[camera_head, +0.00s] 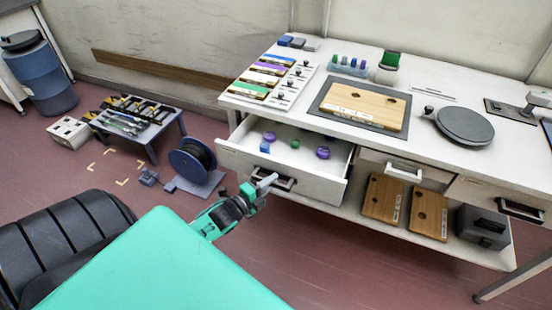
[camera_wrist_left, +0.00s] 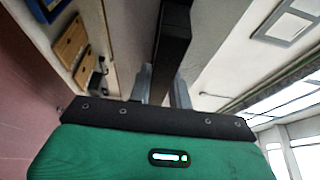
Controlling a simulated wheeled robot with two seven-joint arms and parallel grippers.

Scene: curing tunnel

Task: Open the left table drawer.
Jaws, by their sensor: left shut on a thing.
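The left table drawer (camera_head: 325,180) is white and stands pulled out from the white table (camera_head: 300,60). Inside it lie small purple, green and blue pieces. Its dark handle (camera_head: 285,183) is on the front face. My left gripper (camera_head: 265,184) is at that handle, shut on it. In the left wrist view, the dark handle bar (camera_wrist_left: 172,45) runs between the two grey fingers of the left gripper (camera_wrist_left: 163,85). My right gripper is not in view.
A middle drawer (camera_head: 390,168) and a right drawer (camera_head: 505,208) are at the table front. Wooden boards (camera_head: 383,198) and a grey box (camera_head: 482,228) stand on the lower shelf. A cable reel (camera_head: 193,160) and low tool bench (camera_head: 150,130) are on the floor at left.

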